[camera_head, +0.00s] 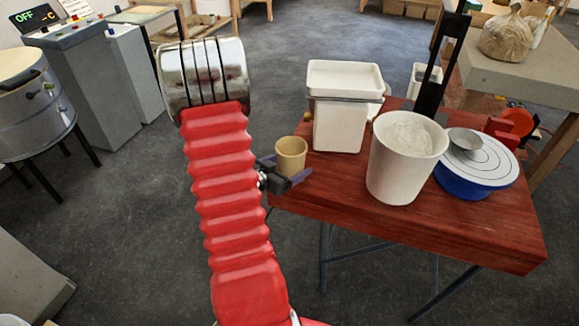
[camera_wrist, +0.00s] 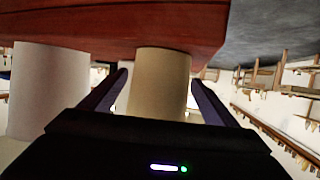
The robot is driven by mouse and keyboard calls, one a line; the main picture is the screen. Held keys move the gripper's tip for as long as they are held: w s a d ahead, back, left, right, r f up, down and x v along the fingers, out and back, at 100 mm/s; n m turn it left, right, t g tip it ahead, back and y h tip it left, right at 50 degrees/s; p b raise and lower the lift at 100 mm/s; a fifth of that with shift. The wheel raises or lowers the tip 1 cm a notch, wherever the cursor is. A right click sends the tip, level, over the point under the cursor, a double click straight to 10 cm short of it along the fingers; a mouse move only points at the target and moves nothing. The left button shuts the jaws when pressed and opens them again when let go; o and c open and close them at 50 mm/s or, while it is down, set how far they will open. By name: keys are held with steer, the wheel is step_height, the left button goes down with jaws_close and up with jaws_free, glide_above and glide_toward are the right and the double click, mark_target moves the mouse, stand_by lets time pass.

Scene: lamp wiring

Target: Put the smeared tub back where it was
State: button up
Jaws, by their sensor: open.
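A small tan tub (camera_head: 291,158) stands upright at the left end of the red-brown table. No clear smear shows on it, so I cannot tell whether it is the smeared tub. My gripper (camera_head: 284,172) is open at the table's left edge, with its fingers on either side of the tan tub. The wrist view looks upside down, with the table at the top. There the tan tub (camera_wrist: 158,85) is between the two dark fingers, with a gap at each side. The tub's lower part is partly hidden in the head view.
The table (camera_head: 430,228) also carries a white square bin (camera_head: 338,128), a large white bucket (camera_head: 398,172) with pale contents, and a blue-based turntable (camera_head: 478,190). A pale container (camera_wrist: 45,90) stands left of the tub in the wrist view. The table's front strip is clear.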

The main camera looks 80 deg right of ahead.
steer(key=shift+r, duration=0.1)
steer(key=v, duration=1.2)
steer(key=shift+w, duration=0.15)
stand_by(0.6)
